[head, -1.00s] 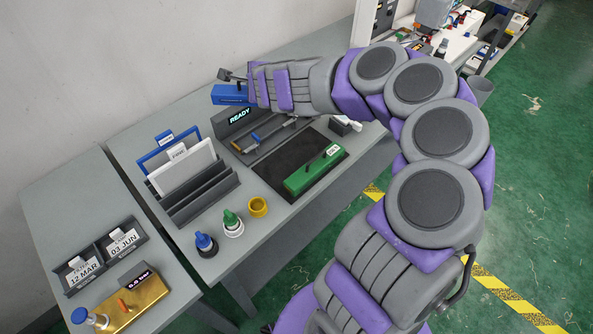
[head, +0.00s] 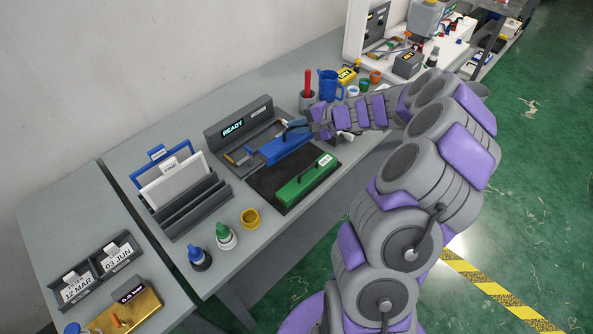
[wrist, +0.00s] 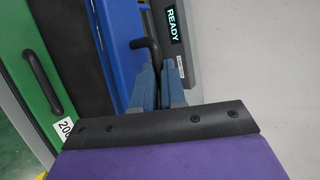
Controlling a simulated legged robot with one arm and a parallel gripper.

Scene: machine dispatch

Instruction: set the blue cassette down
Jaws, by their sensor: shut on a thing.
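The blue cassette (head: 286,148) is over the back part of the dark pad (head: 262,186), alongside the green cassette (head: 305,184) and in front of the grey READY unit (head: 240,123). I cannot tell if it touches the pad. My gripper (head: 303,128) is at its right end, shut on its black handle. In the wrist view, the gripper's blue-grey fingers (wrist: 160,84) close at the handle, beside the blue cassette body (wrist: 124,48). The green cassette (wrist: 28,70) shows at left there.
A rack (head: 196,206) with blue and white framed panels stands left. Two bottles (head: 226,236) and a yellow ring (head: 250,218) stand at the front edge. A blue jug (head: 330,86) and a red-handled tool (head: 308,84) stand behind my gripper.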

